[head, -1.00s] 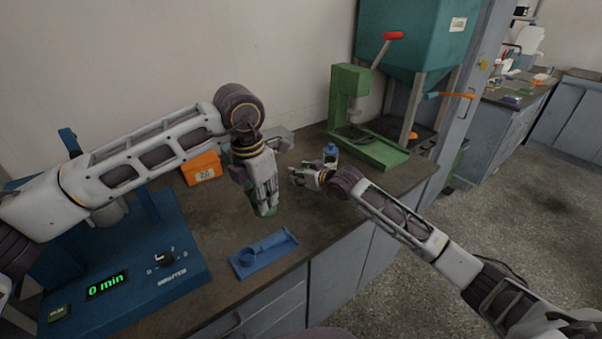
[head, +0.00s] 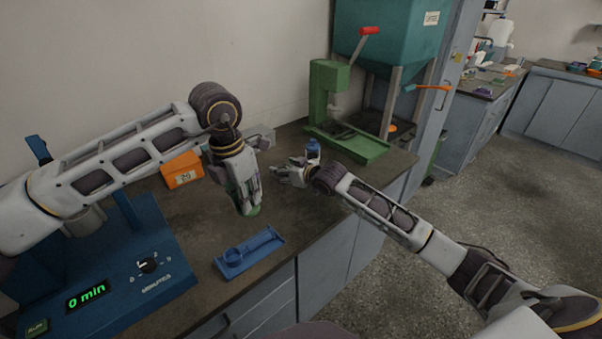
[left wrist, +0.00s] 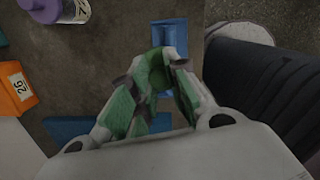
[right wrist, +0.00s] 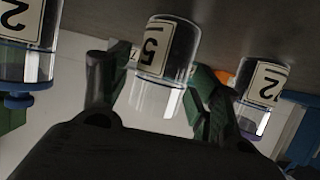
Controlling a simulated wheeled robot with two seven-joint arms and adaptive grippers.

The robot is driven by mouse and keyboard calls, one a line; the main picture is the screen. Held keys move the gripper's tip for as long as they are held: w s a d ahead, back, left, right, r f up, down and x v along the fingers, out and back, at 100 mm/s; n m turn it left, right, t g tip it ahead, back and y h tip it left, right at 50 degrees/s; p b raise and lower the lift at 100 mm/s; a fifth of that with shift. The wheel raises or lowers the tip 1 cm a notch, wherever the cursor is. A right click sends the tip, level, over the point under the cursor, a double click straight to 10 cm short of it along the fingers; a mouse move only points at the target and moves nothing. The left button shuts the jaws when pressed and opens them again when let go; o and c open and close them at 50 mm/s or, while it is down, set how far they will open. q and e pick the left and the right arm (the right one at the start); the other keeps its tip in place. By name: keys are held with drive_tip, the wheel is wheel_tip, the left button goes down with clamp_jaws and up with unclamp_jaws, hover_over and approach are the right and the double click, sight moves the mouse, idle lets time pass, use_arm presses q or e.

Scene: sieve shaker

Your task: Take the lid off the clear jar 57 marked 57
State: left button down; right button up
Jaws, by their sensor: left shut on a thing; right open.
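A clear jar (right wrist: 155,88) stands between the spread fingers of my right gripper (right wrist: 155,100) in the right wrist view. Its label shows a 5 and the rest is turned away. No coloured lid shows on it, unlike the jars beside it. My right gripper is open around it; the head view (head: 280,173) shows this gripper low over the bench. My left gripper (head: 246,208) points down over the bench, left of the right one. In the left wrist view its fingertips (left wrist: 150,72) are closed on a green rounded thing (left wrist: 158,60), possibly a lid, partly hidden by the fingers.
A blue-lidded jar (head: 313,150) stands beyond my right gripper. A purple-lidded jar (right wrist: 262,100) is on the other side. A blue holder (head: 232,269) lies near the front edge. An orange box (head: 180,171), a blue shaker (head: 120,285) and a green press (head: 350,140) flank the bench.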

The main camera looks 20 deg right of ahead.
drive_tip(key=p+v, duration=0.1)
drive_tip(key=v, duration=1)
idle(0.3)
drive_tip(key=shift+r, duration=0.15)
drive_tip(key=shift+s+d, duration=0.1)
drive_tip(key=shift+s, duration=0.05)
idle(0.4)
